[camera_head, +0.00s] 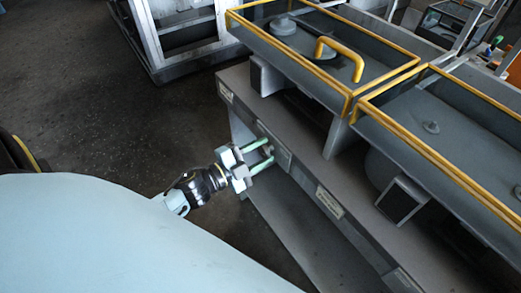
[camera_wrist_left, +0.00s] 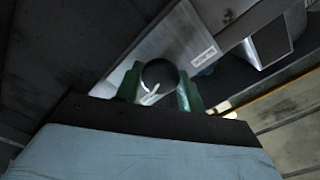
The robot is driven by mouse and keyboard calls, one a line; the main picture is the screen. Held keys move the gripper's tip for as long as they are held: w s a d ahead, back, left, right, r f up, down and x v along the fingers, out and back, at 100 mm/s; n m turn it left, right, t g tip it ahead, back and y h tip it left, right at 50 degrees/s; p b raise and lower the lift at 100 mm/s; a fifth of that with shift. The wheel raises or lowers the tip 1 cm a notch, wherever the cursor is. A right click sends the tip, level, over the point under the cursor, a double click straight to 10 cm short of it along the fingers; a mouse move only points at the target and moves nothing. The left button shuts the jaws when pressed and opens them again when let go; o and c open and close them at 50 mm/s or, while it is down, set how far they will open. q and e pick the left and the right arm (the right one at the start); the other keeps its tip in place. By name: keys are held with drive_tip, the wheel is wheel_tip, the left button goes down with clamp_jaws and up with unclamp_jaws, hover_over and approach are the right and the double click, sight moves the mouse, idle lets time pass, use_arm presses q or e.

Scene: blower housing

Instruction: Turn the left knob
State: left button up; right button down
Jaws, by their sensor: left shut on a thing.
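My left gripper (camera_head: 257,159) reaches the front face of the grey blower housing (camera_head: 311,157). Its two green fingers also show in the left wrist view (camera_wrist_left: 158,88), one on each side of a round dark knob (camera_wrist_left: 160,76). The knob has a light pointer line on its face. The gripper is shut on this knob. In the head view the knob is small and mostly hidden between the fingers. My right gripper is in neither view.
Yellow-edged trays (camera_head: 335,100) sit on top of the housing, one with a yellow handle (camera_head: 340,50). White labels (camera_head: 329,201) mark the front face. A grey metal frame (camera_head: 184,40) stands at the back. Dark floor (camera_head: 80,90) lies open at the left.

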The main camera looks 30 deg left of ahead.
use_arm(q)
drive_tip(key=shift+m, duration=1.2)
drive_tip(key=o, duration=1)
drive_tip(key=shift+c, duration=0.2)
drive_tip(key=shift+s, duration=0.1)
drive_tip(key=v, duration=1.3)
drive_tip(key=shift+s+a+f, duration=0.1)
